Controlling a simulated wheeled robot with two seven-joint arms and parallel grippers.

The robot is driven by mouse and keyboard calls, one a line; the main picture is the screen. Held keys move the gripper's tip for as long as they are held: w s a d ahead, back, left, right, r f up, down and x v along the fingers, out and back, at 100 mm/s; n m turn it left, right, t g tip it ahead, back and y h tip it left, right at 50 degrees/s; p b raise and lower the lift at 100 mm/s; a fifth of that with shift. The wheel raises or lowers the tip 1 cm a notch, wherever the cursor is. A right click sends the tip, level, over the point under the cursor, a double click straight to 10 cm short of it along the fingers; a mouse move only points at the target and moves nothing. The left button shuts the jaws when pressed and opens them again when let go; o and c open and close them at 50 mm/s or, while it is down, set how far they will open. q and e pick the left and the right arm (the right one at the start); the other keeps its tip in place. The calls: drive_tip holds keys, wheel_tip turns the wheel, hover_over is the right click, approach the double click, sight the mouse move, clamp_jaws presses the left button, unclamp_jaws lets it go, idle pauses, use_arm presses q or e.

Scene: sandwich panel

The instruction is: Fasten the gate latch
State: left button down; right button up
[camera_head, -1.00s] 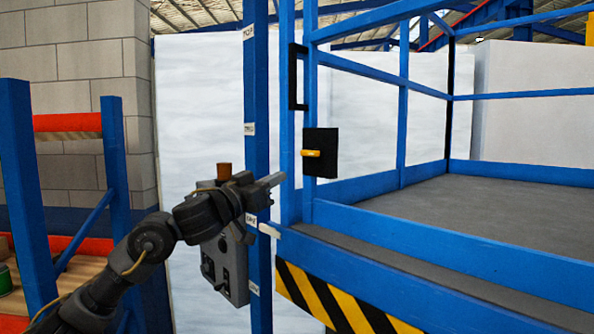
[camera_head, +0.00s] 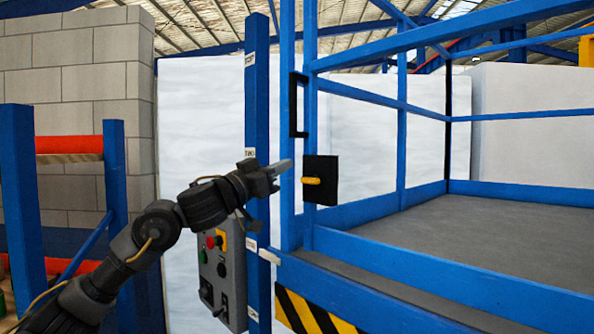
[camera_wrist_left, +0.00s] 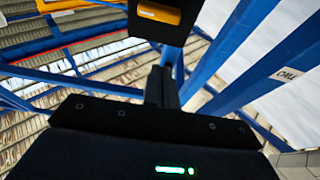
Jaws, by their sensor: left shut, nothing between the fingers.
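The gate latch is a black plate (camera_head: 329,190) with a yellow handle (camera_head: 312,181), mounted on the blue gate frame. The handle lies about level in the head view. In the left wrist view the yellow handle (camera_wrist_left: 159,12) and the black plate (camera_wrist_left: 157,32) show at the top, beyond my fingers. My left gripper (camera_head: 285,167) is shut and empty, a short way left of the latch and slightly above the handle. It appears apart from the latch. In the left wrist view its closed fingers (camera_wrist_left: 161,88) point up toward the plate. My right gripper is not in view.
A black vertical grab handle (camera_head: 294,105) is on the gate above the latch. A blue post (camera_head: 257,110) stands behind my left gripper. A grey control box (camera_head: 222,270) with buttons hangs below my wrist. A striped platform edge (camera_head: 315,312) is below.

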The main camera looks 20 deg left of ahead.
sight(313, 180)
use_arm(q)
drive_tip(key=w+d+p, duration=0.1)
drive_tip(key=w+f+p, duration=0.1)
drive_tip(key=w, duration=0.1)
drive_tip(key=w+d+p, duration=0.1)
drive_tip(key=shift+w+d+f, duration=0.15)
drive_tip(key=shift+w+d, duration=0.1)
drive_tip(key=shift+d, duration=0.1)
drive_tip(key=shift+a+f, duration=0.15)
drive_tip(key=shift+f, duration=0.35)
drive_tip(key=shift+d, duration=0.2)
drive_tip(key=shift+a, duration=0.15)
